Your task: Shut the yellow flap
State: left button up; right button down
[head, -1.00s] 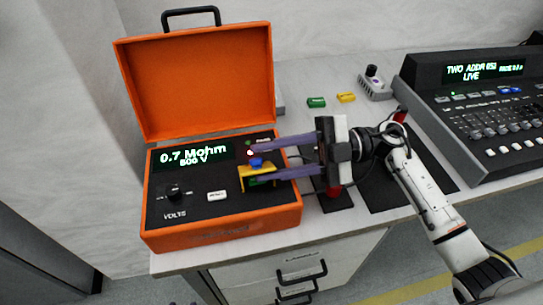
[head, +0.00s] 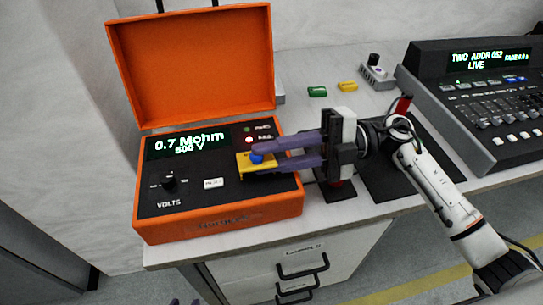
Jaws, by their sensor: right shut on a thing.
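The yellow flap (head: 246,167) is at the right part of the orange tester's black panel, with a blue knob (head: 257,157) at it. I cannot tell clearly how far the flap is tilted. My right gripper (head: 254,158) reaches in from the right, its purple fingers shut on the blue knob. The fingers hide part of the flap.
The orange tester case (head: 220,223) has its lid (head: 192,70) standing open behind the panel. Green (head: 317,91) and yellow (head: 348,86) small blocks lie on the table behind my right gripper. A black mixing desk (head: 480,90) is at the right.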

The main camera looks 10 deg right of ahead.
pick_arm(q)
jog(key=shift+w+d+r, duration=0.15)
jog(key=shift+w+r, duration=0.1)
jog(key=shift+r, duration=0.05)
pick_arm(e)
jog(key=shift+w+r, duration=0.1)
jog(key=shift+r, duration=0.1)
jog(key=c, duration=1.7)
grip_release()
jog(key=shift+f, duration=0.1)
pick_arm(q)
jog(key=shift+s+f, duration=0.1)
jog(key=shift+f, duration=0.1)
pick_arm(e)
jog(key=shift+f, duration=0.15)
